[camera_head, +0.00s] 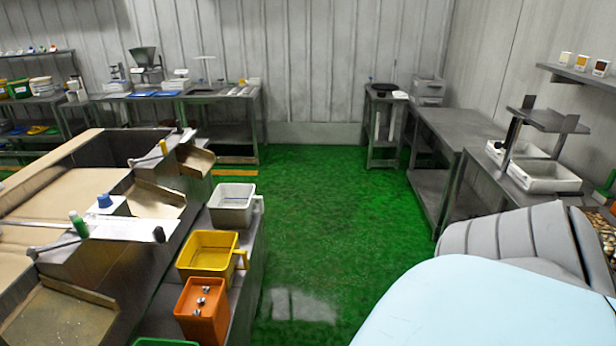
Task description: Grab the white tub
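A white tub (232,207) with an open top and a handle at its right stands on the low metal ledge in front of the machine at left. It is at the far end of a row, behind a yellow tub (207,262) and an orange tub (196,318). Another white, shallow open container (545,186) sits on the metal bench at right. Neither of my grippers shows in this view.
A green floor aisle (330,215) runs clear through the middle. A metal bench (455,124) stands along the right. A grey ribbed form (510,238) and a pale blue surface (485,305) fill the lower right. Worktables (218,92) line the back.

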